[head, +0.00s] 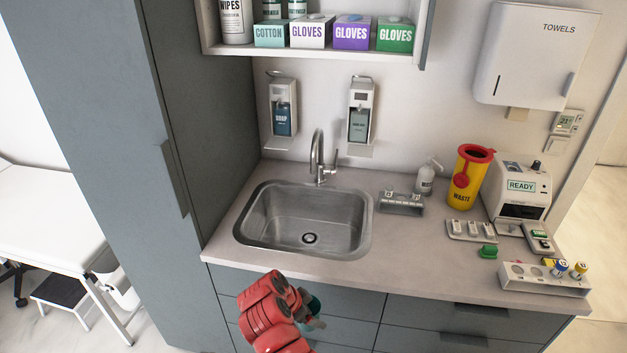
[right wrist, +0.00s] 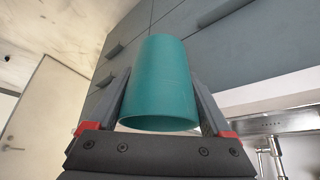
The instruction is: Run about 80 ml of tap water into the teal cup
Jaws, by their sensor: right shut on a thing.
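The teal cup (right wrist: 160,80) fills the middle of the right wrist view, between the two fingers of my right gripper (right wrist: 160,92), which is shut on it. In the head view, my red right arm hides most of the cup (head: 312,304) and the right gripper, in front of the counter's front edge. The inside of the cup does not show. The curved steel tap (head: 317,152) stands behind the sink (head: 264,218), with a lever on its right side. No water stream shows at the spout. My left gripper is not in view.
Soap (head: 283,110) and second (head: 360,112) dispensers hang above the counter (head: 415,245). A grey holder (head: 401,203), a pump bottle (head: 425,178) and a yellow waste bin (head: 468,178) stand right of the sink. A tube rack (head: 530,279) is at far right. The sink basin looks empty.

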